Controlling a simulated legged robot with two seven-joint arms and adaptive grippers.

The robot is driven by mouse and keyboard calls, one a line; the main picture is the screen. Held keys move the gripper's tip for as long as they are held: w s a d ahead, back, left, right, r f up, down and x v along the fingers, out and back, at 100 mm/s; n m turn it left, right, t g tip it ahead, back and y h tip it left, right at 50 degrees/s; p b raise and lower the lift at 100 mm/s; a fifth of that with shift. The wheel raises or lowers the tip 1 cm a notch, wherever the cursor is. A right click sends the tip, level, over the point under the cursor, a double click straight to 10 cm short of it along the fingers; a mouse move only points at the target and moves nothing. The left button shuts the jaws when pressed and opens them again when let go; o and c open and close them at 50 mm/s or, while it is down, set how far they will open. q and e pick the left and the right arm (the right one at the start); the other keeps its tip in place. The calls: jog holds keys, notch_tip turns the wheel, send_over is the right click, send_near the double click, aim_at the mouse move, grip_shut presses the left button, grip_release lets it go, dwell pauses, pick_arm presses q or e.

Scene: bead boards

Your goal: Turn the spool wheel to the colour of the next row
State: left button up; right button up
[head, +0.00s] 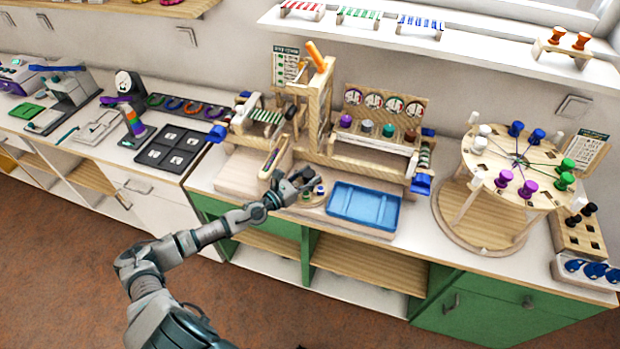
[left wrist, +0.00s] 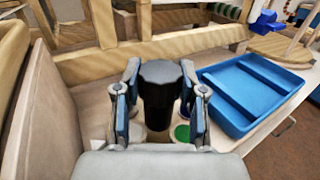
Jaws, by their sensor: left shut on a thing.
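The spool wheel (head: 312,199) is a small round wooden disc on the bench, left of the blue tray, with small coloured pieces on it. Its upright black knob (left wrist: 160,95) stands between the fingers of my left gripper (head: 299,186) in the left wrist view. The gripper is shut on this knob from above. A green spot (left wrist: 182,133) shows beside the knob's foot, to the right. Blue and pale bits show near it, partly behind the fingers. The rest of the wheel is hidden by my gripper. My right gripper is not in view.
A blue tray (head: 363,206) lies close on the right. A wooden loom frame (head: 318,115) rises behind, with a pattern card (head: 286,66). A row of dials (head: 384,101) with spools is to its right. A round stand with coloured spools (head: 515,160) is at far right.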

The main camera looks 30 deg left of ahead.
pick_arm(q)
jog(key=shift+a, duration=0.1)
dwell(0.3)
jog(key=o, duration=1.2)
jog(key=shift+c, duration=0.2)
notch_tip(320, 180, up, 10)
jog(key=shift+w+a+f, duration=0.1)
jog(key=shift+a, duration=0.05)
